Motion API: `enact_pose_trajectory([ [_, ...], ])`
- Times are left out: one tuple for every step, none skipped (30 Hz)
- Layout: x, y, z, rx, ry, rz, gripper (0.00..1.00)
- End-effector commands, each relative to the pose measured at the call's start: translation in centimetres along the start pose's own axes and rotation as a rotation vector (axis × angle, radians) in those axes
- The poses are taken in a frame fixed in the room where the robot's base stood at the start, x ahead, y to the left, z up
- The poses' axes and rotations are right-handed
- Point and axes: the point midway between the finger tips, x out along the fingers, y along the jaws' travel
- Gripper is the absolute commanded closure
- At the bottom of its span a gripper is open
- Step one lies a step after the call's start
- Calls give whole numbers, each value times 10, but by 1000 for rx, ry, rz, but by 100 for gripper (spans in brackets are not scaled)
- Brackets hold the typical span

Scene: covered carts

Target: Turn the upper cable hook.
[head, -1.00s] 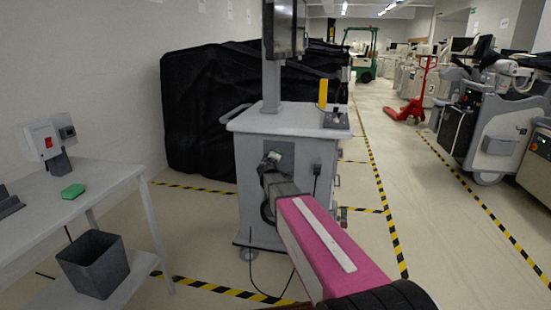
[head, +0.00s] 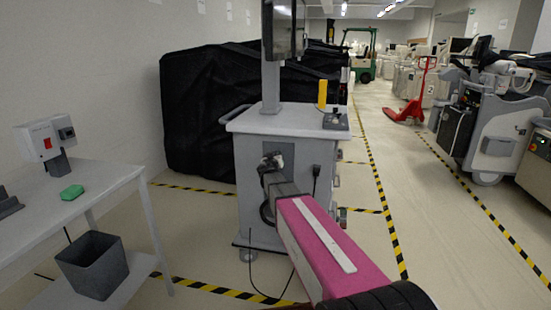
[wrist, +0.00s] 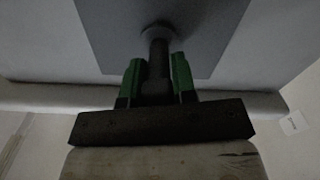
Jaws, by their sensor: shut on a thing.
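A grey cart (head: 247,178) stands ahead of me with a dark grey plate (head: 288,150) on its near face. The upper cable hook (wrist: 157,46) shows in the wrist view as a dark stem coming out of a round base on that plate. My gripper (wrist: 157,82), with green finger pads, is shut on the hook, one finger on each side. In the head view my gripper (head: 272,164) is at the plate, and my arm hides part of the cart below it. The hook's far end is hidden by the gripper.
A black cable hangs from a plug (head: 316,171) right of the plate and runs to the floor. A table (head: 112,180) with a green block (head: 72,192) and a grey bin (head: 93,264) stand at left. A black-covered cart (head: 200,110) is behind. Open floor lies right.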

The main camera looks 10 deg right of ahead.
Motion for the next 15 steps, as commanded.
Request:
enact_pose_trajectory([
  [-1, 0, 1, 36, -2, -1, 98],
  [-1, 0, 1, 57, -2, -1, 98],
  [-1, 1, 1, 84, -2, -1, 98],
  [-1, 1, 1, 104, -2, -1, 98],
  [-1, 1, 1, 122, -2, -1, 98],
  [-1, 1, 1, 144, -2, -1, 98],
  [-1, 1, 2, 160, -2, -1, 98],
  [-1, 1, 2, 174, -2, -1, 98],
  [-1, 1, 2, 192, -2, -1, 98],
  [-1, 1, 2, 203, -2, -1, 98],
  [-1, 1, 2, 215, -2, -1, 98],
  [-1, 1, 2, 227, -2, -1, 98],
  [-1, 1, 2, 235, -3, -1, 98],
  [-1, 1, 2, 243, -3, -1, 98],
  [-1, 1, 2, 251, -3, -1, 98],
])
